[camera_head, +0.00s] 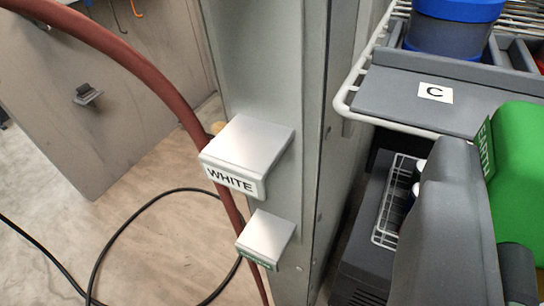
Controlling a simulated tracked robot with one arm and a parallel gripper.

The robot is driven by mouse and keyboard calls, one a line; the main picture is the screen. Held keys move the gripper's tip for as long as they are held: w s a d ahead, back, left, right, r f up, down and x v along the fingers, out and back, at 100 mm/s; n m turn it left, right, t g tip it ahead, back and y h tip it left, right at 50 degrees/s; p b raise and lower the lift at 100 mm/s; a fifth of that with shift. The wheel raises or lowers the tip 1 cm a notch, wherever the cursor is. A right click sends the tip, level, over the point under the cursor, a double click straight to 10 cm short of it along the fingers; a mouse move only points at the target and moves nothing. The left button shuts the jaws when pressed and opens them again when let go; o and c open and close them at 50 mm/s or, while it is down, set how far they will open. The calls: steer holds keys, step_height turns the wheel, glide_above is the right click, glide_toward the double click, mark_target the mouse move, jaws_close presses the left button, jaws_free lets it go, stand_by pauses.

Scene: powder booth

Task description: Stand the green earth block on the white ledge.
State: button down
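The green earth block (520,155) is at the right edge, with "EARTH" lettered on its side face and its right part cut off by the frame. My gripper (478,215) is dark grey; one finger lies against the block's left side, and it appears shut on the block, off any surface. The far finger is mostly hidden. The white ledge (250,146) is a small, bare metal shelf labelled "WHITE" on a grey post, left of my gripper and apart from it.
A smaller ledge (267,238) with a green label sits below on the same post (268,60). A red hose (150,65) passes behind the white ledge. A wire rack (350,95) carries a grey tray marked C (395,95) and a blue-lidded container (455,25). A black cable lies on the floor.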

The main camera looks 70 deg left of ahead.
steer(key=s+a+b, duration=0.1)
steer(key=a, duration=0.4)
steer(key=s+a+f+b, duration=0.1)
steer(key=a+b, duration=0.1)
steer(key=a, duration=0.3)
steer(key=a+b, duration=0.2)
steer(key=a, duration=0.3)
steer(key=shift+s+a+f, duration=0.25)
steer(key=shift+s, duration=0.15)
step_height(320, 180, down, 4)
steer(key=shift+r+b, duration=0.15)
steer(key=shift+b, duration=1)
steer(key=shift+r, duration=0.1)
steer(key=c, duration=1.1)
jaws_free()
